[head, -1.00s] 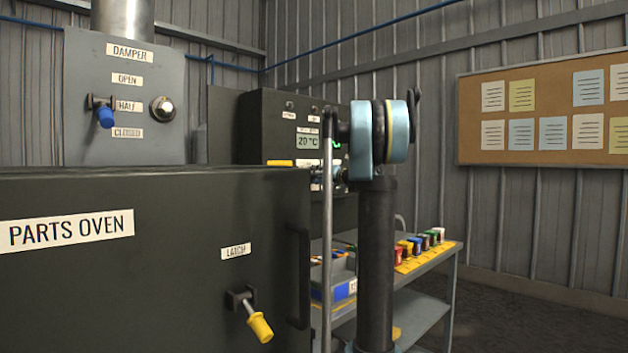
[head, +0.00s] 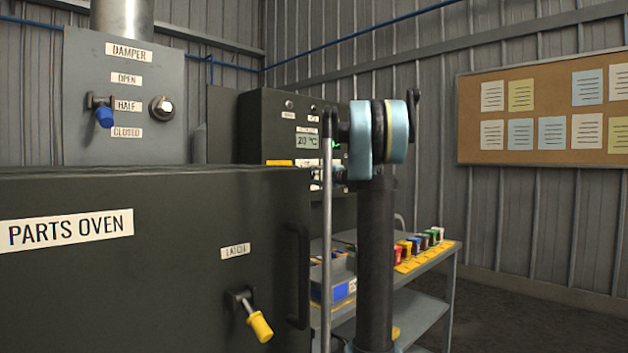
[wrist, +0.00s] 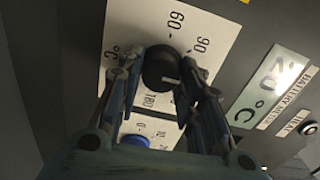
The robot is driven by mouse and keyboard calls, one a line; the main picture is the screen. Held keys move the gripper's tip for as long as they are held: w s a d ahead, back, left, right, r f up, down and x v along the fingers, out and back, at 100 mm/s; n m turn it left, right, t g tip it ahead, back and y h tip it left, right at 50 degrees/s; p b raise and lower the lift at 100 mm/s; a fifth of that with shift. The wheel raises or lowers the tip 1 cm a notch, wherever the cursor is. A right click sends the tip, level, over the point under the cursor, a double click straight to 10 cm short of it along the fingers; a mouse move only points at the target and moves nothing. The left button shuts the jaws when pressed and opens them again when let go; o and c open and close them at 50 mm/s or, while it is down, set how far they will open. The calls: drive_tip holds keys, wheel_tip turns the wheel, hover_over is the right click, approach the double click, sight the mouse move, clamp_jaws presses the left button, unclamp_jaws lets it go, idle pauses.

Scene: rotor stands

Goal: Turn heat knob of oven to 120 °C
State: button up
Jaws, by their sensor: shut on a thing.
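In the wrist view the heat knob (wrist: 157,70) is a dark round knob on a white dial plate (wrist: 120,25) marked °C. The numbers 60, 90 and 180 show around it; the dial between 90 and 180 is covered by the right finger. A short pale mark shows on the knob's lower right side, facing the right finger. My gripper (wrist: 166,74) has its two fingers shut on the knob from both sides. In the head view the oven control box (head: 262,125) stands behind my arm, and the knob is hidden there.
A display (head: 307,142) on the box appears to read 20 °C. A blue button (wrist: 134,140) sits on another plate below the dial. The parts oven door (head: 150,270) with its yellow-handled latch (head: 259,326) is in front. A cart (head: 430,262) stands behind my arm.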

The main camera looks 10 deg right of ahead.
drive_tip(key=shift+d+f+m, duration=0.1)
drive_tip(key=shift+d+m, duration=0.1)
drive_tip(key=shift+m, duration=0.1)
idle(0.4)
drive_tip(key=o, duration=1)
drive_tip(key=shift+w, duration=0.1)
drive_tip(key=shift+o, duration=0.3)
drive_tip(key=v, duration=1.2)
drive_tip(key=shift+a, duration=0.1)
